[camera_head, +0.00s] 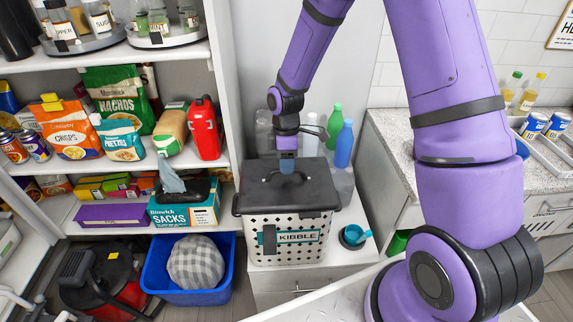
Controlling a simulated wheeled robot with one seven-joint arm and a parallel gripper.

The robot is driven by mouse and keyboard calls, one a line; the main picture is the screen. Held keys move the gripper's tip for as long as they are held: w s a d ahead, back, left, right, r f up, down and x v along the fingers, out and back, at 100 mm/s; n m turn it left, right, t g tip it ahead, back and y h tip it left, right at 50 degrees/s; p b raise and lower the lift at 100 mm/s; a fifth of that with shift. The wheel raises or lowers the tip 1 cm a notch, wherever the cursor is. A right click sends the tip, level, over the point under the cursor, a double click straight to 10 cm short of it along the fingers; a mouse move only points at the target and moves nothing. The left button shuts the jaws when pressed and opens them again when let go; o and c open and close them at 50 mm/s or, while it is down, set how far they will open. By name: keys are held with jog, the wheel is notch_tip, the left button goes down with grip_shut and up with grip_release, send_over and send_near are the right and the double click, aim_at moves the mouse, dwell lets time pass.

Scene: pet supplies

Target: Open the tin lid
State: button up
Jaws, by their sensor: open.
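The tin is a white bin with dark dots (261,225) and a sign reading KIBBLE. It stands on a white cabinet top in the middle of the view. Its dark grey lid (262,194) lies flat and closed on top. My gripper (287,165) points down from above and is at the lid's far middle part, over or at the lid handle. The jaws are open, but the fingertips are small and I cannot tell whether they touch the handle. My purple arm comes in from the right and top.
A shelf with snack bags (115,100), a red bottle (203,128) and a sacks box (185,205) stands close on the left. Bottles (343,145) stand behind the tin. A teal cup (353,237) is at its right. A blue bin (188,290) is on the floor.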

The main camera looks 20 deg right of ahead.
jog(key=shift+s+f, duration=0.1)
jog(key=shift+f, duration=0.4)
grip_shut()
